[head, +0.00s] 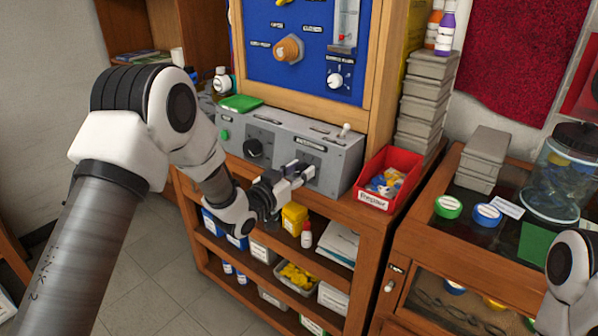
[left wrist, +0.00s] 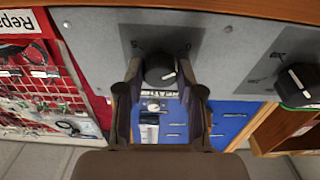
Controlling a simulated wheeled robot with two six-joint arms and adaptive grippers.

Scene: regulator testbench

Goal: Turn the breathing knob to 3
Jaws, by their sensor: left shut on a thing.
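The grey control box (head: 290,143) stands on the wooden bench. Its right dial is hidden behind my left gripper in the head view. In the left wrist view a round black knob (left wrist: 158,69) with a short white pointer mark sits on a dark square plate, between the fingers. The mark points toward the lower right of that picture. My left gripper (head: 297,176) is shut on this knob; it also shows in the left wrist view (left wrist: 160,80). My right gripper is out of view.
A second black knob (head: 253,148) sits to the left on the box, and a toggle switch (head: 345,130) on top. A red bin (head: 388,178) stands right of the box. The blue panel (head: 290,22) rises behind. Shelves with bottles and boxes lie below.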

